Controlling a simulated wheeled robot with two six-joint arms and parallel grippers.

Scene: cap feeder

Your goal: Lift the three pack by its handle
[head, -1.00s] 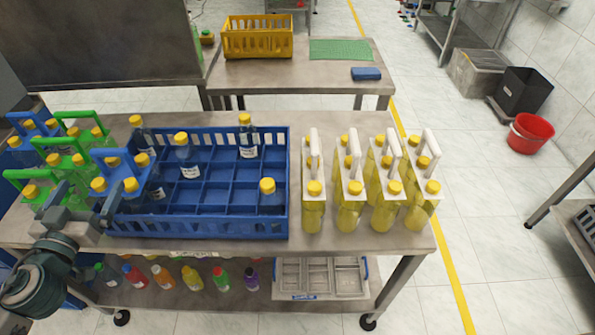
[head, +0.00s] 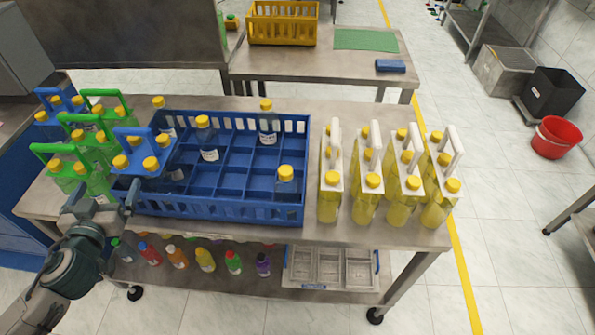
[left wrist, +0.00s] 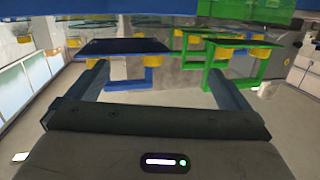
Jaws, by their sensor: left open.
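White-handled packs (head: 400,180) of yellow bottles stand at the right. My left gripper (head: 105,203) is open, at the front left of the table, just in front of the near blue-handled pack. In the left wrist view my open fingers (left wrist: 163,88) face a blue handle (left wrist: 150,75), with a green handle (left wrist: 215,72) beside it. My right gripper is out of view.
A blue divided crate (head: 220,208) with several loose bottles fills the table's middle. Coloured bottles (head: 205,259) and a grey tray (head: 330,268) sit on the shelf below. A yellow crate (head: 283,30) stands on the rear table.

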